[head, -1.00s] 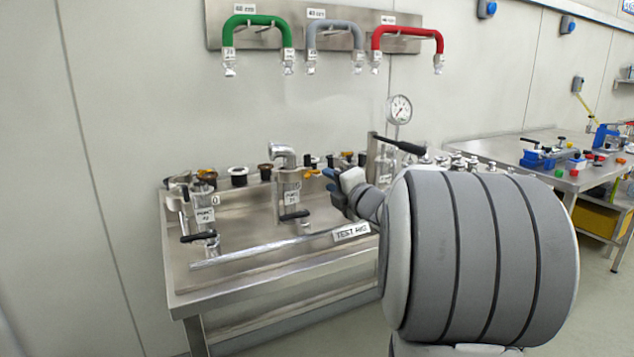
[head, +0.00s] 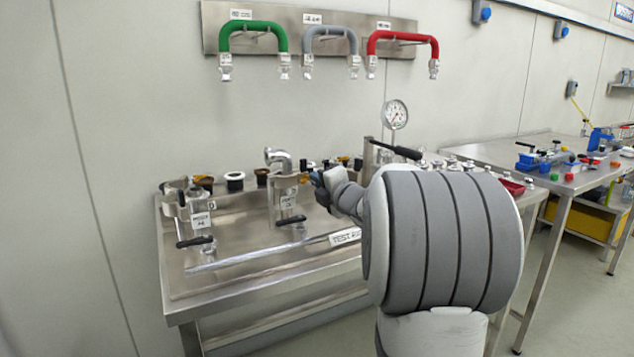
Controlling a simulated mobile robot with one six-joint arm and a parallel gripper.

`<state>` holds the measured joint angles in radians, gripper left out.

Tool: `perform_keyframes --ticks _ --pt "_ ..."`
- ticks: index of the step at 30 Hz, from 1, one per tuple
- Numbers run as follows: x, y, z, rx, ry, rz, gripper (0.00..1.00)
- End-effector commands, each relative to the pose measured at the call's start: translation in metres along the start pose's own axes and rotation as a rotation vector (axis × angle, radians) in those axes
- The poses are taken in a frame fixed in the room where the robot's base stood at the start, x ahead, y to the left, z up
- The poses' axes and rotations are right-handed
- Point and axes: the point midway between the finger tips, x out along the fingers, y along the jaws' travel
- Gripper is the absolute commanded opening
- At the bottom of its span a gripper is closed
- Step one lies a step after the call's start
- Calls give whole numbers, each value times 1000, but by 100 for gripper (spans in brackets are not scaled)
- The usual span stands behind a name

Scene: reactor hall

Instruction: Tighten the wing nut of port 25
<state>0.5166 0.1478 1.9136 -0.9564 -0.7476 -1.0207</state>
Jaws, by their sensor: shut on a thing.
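The test rig (head: 345,237) is a steel bench with standing ports. The middle port (head: 284,190) has a bent pipe on top, a white label and a black lever. Another labelled port (head: 198,217) stands at the left. The labels are too small to read surely, so I cannot tell which port is 25. Whether the nut is turned in cannot be seen.
Green (head: 253,35), grey (head: 331,40) and red (head: 403,42) hoses hang on the wall rack. A pressure gauge (head: 395,115) and a black lever (head: 397,148) rise behind my arm. A second table (head: 500,150) stands at the right. My arm hides the bench's right part.

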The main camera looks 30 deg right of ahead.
Motion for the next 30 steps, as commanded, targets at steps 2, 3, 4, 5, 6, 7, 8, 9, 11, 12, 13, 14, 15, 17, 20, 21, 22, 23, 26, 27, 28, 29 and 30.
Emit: perform_keyframes --ticks 2,3,4,5,6,7,8,9,11,12,13,14,15,17,20,21,22,23,26,27,28,29,30 --pt "0 0 0 0 0 0 0" --pt "0 0 0 0 0 0 0" --pt "0 0 0 0 0 0 0" --pt "0 0 0 0 0 0 0" --pt "0 0 0 0 0 0 0" --pt "0 2 -5 0 1 0 0" --pt "0 1 -3 0 0 0 0" --pt "0 0 -2 2 0 0 0" --pt "0 0 -1 7 0 0 0" --pt "0 0 -1 12 0 0 0" --pt "0 0 0 19 0 0 0" --pt "0 0 0 27 0 0 0" --pt "0 0 0 39 0 0 0" --pt "0 0 0 63 0 0 0" --pt "0 -1 1 119 0 -1 0" --pt "0 -1 1 147 0 -1 0" --pt "0 -2 1 169 0 -1 0" --pt "0 -2 1 193 0 -1 0" --pt "0 -3 1 281 -2 -2 0" --pt "0 -3 1 318 -2 -2 0" --pt "0 -3 1 347 -2 -2 0" --pt "0 -4 1 376 -2 -2 0" --pt "0 -4 1 414 -2 -2 0"
